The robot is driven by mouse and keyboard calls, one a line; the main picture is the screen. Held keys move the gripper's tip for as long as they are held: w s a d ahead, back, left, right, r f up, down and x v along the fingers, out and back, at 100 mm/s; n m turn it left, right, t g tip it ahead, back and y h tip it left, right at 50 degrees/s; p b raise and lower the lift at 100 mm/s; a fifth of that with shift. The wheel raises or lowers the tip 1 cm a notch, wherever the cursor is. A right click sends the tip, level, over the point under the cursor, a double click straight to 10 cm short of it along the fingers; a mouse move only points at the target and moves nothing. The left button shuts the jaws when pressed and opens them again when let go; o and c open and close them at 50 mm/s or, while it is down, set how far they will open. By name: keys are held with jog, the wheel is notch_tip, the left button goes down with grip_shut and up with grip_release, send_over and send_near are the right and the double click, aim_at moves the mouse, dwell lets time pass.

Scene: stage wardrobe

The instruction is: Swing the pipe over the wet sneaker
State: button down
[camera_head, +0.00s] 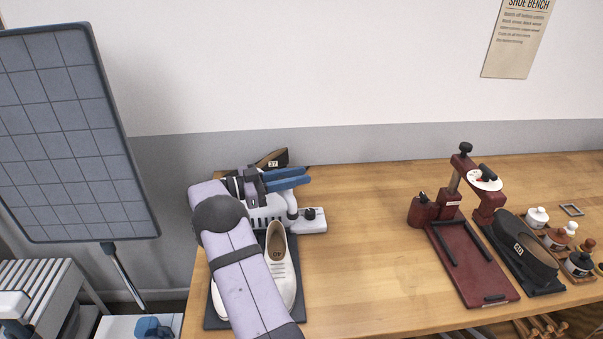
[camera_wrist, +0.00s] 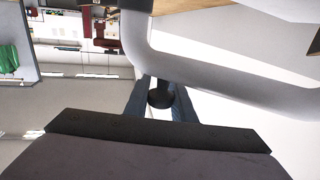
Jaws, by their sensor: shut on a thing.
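A pair of white sneakers stands on a dark mat (camera_head: 212,322) at the left of the bench. The right sneaker (camera_head: 284,275) shows its tan insole; the left one is mostly hidden by my arm. Behind them is a white dryer unit (camera_head: 316,226) with a dark knob on its base. Its pale curved pipe (camera_head: 291,204) also shows large in the wrist view (camera_wrist: 210,82). My gripper (camera_head: 287,177), with blue fingers, is shut on a black knob (camera_wrist: 160,98) by the pipe. The pipe's outlet is hidden, so I cannot tell whether it is over a sneaker.
A dark shoe (camera_head: 271,158) tagged 37 lies behind my gripper. A dark red press (camera_head: 473,262), a black shoe (camera_head: 525,246) and several small bottles stand at the right. The bench middle (camera_head: 365,235) is clear. A gridded panel (camera_head: 70,130) stands at the left.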

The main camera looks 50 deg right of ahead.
jog(key=shift+a+m+g+y+b, duration=0.45)
jog(key=shift+a+m+g+y, duration=0.5)
jog(key=shift+a+g, duration=0.35)
jog(key=shift+r, duration=0.1)
jog(key=c, duration=1.5)
grip_release()
jog(key=shift+c, duration=0.2)
jog(key=shift+w+a, duration=0.1)
jog(key=b+v, duration=0.1)
jog(key=v, duration=0.6)
jog(key=shift+b, duration=0.4)
